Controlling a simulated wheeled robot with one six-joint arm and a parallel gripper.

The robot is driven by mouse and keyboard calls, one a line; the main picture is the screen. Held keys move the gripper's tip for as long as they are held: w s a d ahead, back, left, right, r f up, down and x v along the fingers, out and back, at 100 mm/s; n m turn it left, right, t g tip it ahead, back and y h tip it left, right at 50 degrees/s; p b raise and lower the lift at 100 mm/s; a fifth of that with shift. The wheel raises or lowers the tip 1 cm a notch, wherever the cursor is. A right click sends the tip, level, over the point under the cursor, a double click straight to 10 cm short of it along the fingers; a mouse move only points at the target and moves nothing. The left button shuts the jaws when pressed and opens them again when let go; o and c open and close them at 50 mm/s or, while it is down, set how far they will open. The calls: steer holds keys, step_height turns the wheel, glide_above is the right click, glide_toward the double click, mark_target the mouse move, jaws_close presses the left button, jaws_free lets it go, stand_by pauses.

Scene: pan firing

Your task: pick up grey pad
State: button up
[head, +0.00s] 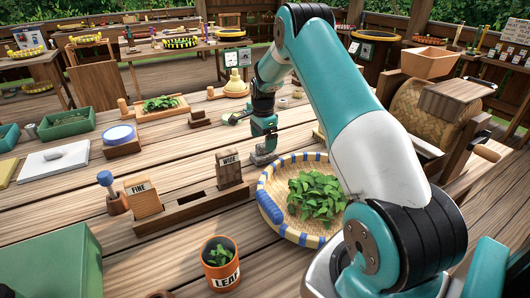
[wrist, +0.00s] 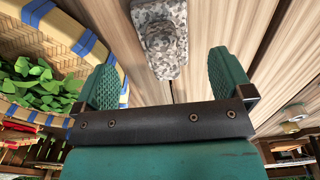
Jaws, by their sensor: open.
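The grey pad (wrist: 160,40), a speckled block with a raised knob on top, lies on the wooden table. In the wrist view it sits at the top centre, ahead of the space between my fingers. In the head view the pad (head: 263,158) shows just under my gripper (head: 264,138), partly hidden by it. In the wrist view my gripper (wrist: 165,75) is open, with its two green fingers wide apart and nothing between them. I cannot tell how far the fingertips are above the pad.
A woven basket (head: 270,207) with blue bands holds green leaves right beside the pad. A wooden rack (head: 195,212) with the WIDE block (head: 229,168) and FINE block (head: 142,197) stands to the left. An orange LEAF cup (head: 221,271) stands in front. A woven drum (head: 412,112) is at right.

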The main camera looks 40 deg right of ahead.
steer(key=shift+d+f+p, duration=0.2)
steer(key=shift+f+p, duration=0.2)
steer(key=shift+f, duration=1.2)
steer(key=shift+d+f+p, duration=0.2)
steer(key=shift+f+p, duration=0.2)
steer(key=shift+f, duration=1.15)
steer(key=shift+w, duration=0.1)
steer(key=c, duration=1.4)
steer(key=shift+o, duration=0.2)
steer(key=shift+r, duration=0.1)
step_height(320, 180, up, 20)
steer(key=b, duration=0.2)
